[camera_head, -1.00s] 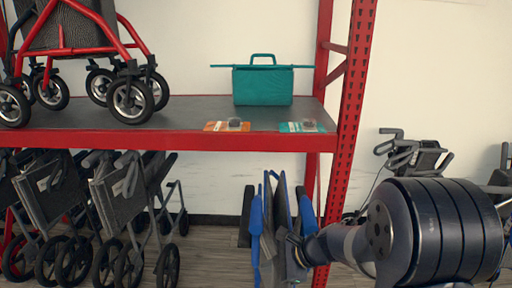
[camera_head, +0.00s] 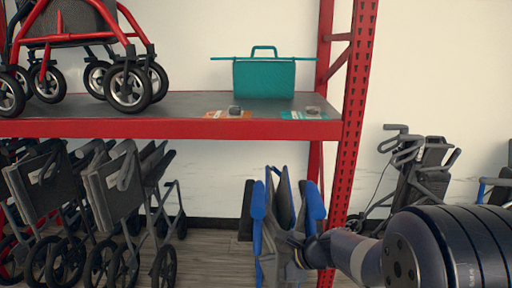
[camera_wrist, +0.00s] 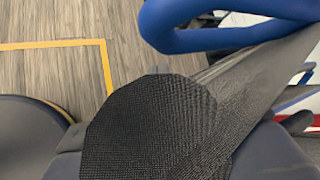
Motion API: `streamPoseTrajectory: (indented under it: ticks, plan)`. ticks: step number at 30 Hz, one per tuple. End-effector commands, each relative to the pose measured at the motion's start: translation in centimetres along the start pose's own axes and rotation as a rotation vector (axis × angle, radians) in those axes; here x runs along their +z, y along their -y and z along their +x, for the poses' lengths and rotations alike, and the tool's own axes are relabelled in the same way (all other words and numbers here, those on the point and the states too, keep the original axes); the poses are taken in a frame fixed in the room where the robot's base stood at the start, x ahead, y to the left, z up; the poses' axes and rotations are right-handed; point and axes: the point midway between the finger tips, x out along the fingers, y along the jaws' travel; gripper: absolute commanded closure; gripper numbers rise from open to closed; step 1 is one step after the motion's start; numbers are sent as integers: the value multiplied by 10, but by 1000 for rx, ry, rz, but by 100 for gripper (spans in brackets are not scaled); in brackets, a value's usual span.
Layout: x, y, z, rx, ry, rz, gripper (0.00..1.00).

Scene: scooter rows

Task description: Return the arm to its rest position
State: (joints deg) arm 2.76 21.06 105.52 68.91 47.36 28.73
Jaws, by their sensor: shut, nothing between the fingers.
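My arm reaches in from the lower right of the head view. My gripper (camera_head: 297,241) is at its end, small and dark, in front of a blue-armed folded wheelchair (camera_head: 283,222) under the shelf. It is shut and holds nothing. I cannot tell whether it touches the wheelchair. In the wrist view a blue tube (camera_wrist: 215,38) and dark woven fabric (camera_wrist: 150,125) fill much of the picture close to the camera; the fingers are not clearly visible there.
A red-framed shelf (camera_head: 170,129) carries a teal bag (camera_head: 264,78), an orange card (camera_head: 222,114), a teal card (camera_head: 300,115) and a red rollator (camera_head: 127,80). Grey folded walkers (camera_head: 120,190) stand below left; another walker (camera_head: 425,175) is behind right. Yellow tape (camera_wrist: 104,60) marks the floor.

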Motion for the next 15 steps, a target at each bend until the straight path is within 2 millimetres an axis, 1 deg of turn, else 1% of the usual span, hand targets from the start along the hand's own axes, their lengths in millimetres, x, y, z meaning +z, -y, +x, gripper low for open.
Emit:
streamPoseTrajectory:
  ticks: [1, 15]
  plan:
    - [-5, -2, 5, -11, 0, -10, 100]
    - [-20, -1, 21, -100, -1, -93, 100]
